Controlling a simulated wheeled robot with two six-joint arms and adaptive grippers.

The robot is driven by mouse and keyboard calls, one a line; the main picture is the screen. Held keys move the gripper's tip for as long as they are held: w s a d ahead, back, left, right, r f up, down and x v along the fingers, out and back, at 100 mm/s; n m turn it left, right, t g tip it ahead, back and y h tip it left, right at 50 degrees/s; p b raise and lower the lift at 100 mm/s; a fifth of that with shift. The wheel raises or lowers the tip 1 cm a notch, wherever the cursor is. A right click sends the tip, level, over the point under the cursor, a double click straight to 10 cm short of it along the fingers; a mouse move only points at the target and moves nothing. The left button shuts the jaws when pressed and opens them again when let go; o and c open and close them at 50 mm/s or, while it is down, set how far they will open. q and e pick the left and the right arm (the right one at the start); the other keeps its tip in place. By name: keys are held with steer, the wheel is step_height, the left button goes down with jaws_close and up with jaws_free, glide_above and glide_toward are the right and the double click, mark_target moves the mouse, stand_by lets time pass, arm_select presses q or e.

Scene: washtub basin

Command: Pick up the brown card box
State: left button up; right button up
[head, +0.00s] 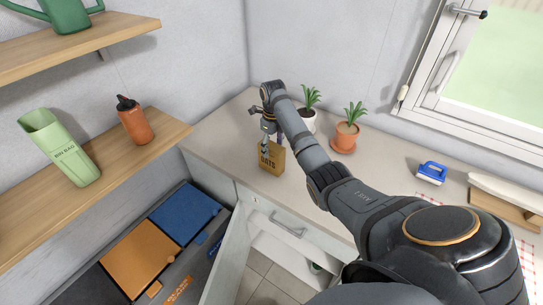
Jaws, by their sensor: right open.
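The brown card box (272,163) stands upright on the light countertop near its front edge, with dark lettering on its face. My right gripper (265,146) is at the top of the box, pointing down, with its jaws open. It covers part of the box's upper left. I cannot tell whether its fingers touch the box or stand on either side of it. My left gripper is not in view.
Two potted plants, one in a white pot (307,121) and one in a terracotta pot (344,138), stand right of the box. A blue brush-like item (432,172) lies farther right. Wooden shelves (165,131) jut out at left.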

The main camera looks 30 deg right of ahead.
mark_target(272, 158)
steer(key=shift+f, duration=0.6)
steer(key=shift+w+f, duration=0.25)
steer(key=shift+f, duration=0.1)
steer(key=shift+w+f, duration=0.15)
step_height(272, 158, down, 2)
steer(key=shift+p, duration=0.8)
step_height(272, 158, down, 2)
steer(key=shift+f, duration=0.45)
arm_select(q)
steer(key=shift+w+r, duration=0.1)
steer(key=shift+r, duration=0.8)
arm_select(e)
steer(key=c, duration=1.2)
